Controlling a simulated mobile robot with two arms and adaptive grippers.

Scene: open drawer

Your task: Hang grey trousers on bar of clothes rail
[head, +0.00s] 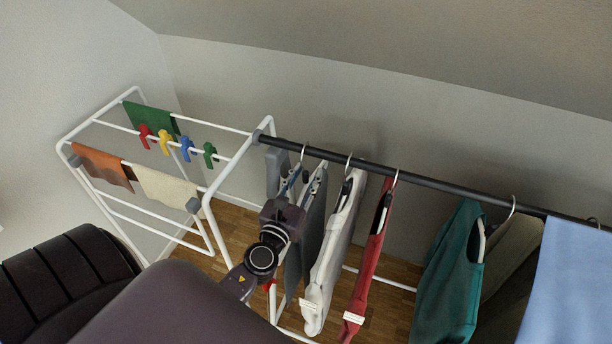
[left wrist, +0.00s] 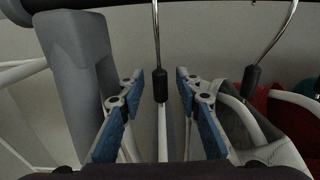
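The grey trousers (head: 314,222) hang as dark grey cloth beside my left gripper, partly hidden by it in the head view. Their hanger hook (head: 303,153) meets the black bar of the clothes rail (head: 450,187) near its left end. My left gripper (head: 298,178) is just below the bar. In the left wrist view its blue-padded fingers (left wrist: 158,88) are apart, one on each side of the hanger's black neck (left wrist: 160,86), with gaps on both sides. The hook's top is cut off there. My right gripper is not in view.
A grey post (left wrist: 78,75) stands close left of the left fingers. White (head: 338,245), red (head: 372,255), teal (head: 448,265) and light blue (head: 570,285) garments hang to the right. A white drying rack (head: 208,203) with cloths and pegs stands left.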

